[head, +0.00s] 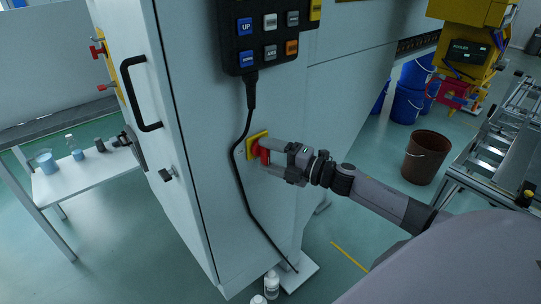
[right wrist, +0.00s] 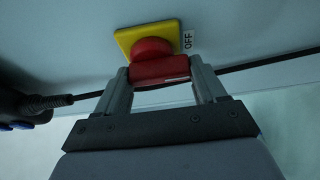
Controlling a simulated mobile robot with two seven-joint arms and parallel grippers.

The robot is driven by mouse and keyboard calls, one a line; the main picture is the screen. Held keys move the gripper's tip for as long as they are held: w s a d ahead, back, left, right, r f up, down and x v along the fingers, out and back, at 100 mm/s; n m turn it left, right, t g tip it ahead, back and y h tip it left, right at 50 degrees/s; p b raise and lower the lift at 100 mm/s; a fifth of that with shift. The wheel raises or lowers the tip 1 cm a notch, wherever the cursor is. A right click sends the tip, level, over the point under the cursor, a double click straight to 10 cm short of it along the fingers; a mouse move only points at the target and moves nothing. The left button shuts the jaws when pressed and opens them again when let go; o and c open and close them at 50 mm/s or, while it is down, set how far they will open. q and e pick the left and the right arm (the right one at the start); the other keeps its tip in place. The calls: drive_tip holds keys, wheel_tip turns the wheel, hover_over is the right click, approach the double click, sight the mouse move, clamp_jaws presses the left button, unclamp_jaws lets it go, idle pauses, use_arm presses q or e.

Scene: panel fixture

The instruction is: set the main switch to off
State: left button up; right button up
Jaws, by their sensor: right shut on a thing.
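The main switch is a red rotary knob on a square yellow plate (head: 254,142), on the pale side wall of the cabinet. In the right wrist view the red handle (right wrist: 160,70) stands out from the plate (right wrist: 128,40), with a white mark near its right end. A white label reading OFF (right wrist: 187,40) sits at the right of the plate. My right gripper (head: 268,152) is shut on the red handle, one finger on each end in the right wrist view (right wrist: 162,82). My left gripper is not in view.
A button pendant (head: 268,38) hangs above the switch; its black cable (head: 238,150) runs down just left of it. The cabinet door has a black handle (head: 132,95). White bottles (head: 271,281) stand at the cabinet's foot. A brown bin (head: 426,158) stands at the right.

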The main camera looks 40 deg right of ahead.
drive_tip(key=shift+a, duration=0.1)
drive_tip(key=o, duration=1)
drive_tip(key=shift+o, duration=0.2)
drive_tip(key=shift+s, duration=0.1)
drive_tip(key=shift+s+d+f, duration=0.1)
drive_tip(key=shift+s+d, duration=0.25)
drive_tip(key=shift+s, duration=0.15)
drive_tip(key=shift+b+v, duration=0.5)
drive_tip(key=shift+v, duration=2.45)
drive_tip(key=shift+a, duration=0.1)
drive_tip(key=s+a+f+m+g+h, duration=0.5)
drive_tip(key=s+a+f+m+h, duration=0.1)
drive_tip(key=s+a+f+m, duration=1.2)
wheel_tip(320, 180, down, 4)
drive_tip(key=s+m, duration=0.1)
drive_tip(key=m, duration=0.2)
drive_tip(key=shift+r+g, duration=0.25)
drive_tip(key=shift+g, duration=0.05)
